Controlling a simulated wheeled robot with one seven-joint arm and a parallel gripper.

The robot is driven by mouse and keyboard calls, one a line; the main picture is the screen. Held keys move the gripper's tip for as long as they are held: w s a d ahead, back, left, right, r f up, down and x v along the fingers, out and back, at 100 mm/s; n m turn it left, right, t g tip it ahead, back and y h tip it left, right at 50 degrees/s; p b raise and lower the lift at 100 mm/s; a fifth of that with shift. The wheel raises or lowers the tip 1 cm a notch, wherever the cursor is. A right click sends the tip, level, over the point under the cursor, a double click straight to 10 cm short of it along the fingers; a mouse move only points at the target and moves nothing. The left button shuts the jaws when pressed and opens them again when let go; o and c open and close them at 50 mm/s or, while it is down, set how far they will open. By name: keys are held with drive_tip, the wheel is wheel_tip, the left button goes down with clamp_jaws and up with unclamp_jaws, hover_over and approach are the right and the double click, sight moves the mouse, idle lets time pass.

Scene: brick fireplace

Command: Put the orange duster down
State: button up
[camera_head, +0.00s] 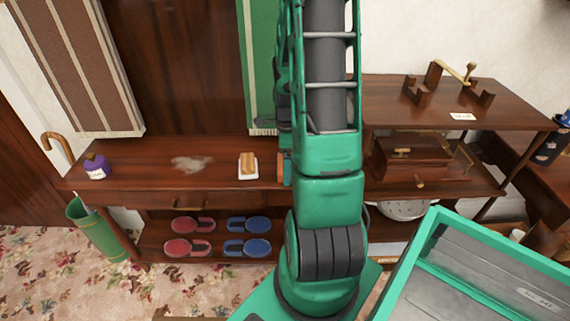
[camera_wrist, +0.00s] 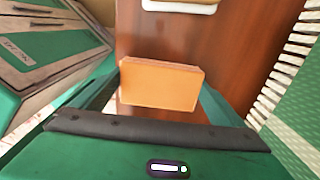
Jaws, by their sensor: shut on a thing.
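The orange duster (camera_wrist: 160,84) is a block-shaped thing held between the two green fingers of my gripper (camera_wrist: 165,90) in the wrist view. A small orange part of it (camera_head: 281,168) shows at the left edge of my arm in the head view. My arm hides most of the gripper there. The duster is over the brown wooden bench top (camera_head: 140,157), just right of a white dish (camera_head: 249,177) holding a tan block (camera_head: 248,160). I cannot tell whether the duster touches the bench.
A pale dusty patch (camera_head: 192,164) and a purple jar (camera_head: 96,166) are on the bench to the left. Red slippers (camera_head: 188,248) and blue slippers (camera_head: 247,248) are on the shelf below. A green fringed hanging (camera_head: 258,60) is behind. A wooden box (camera_head: 412,158) stands right.

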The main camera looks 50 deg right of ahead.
drive_tip(key=shift+s+a+f, duration=0.1)
drive_tip(key=shift+f, duration=0.25)
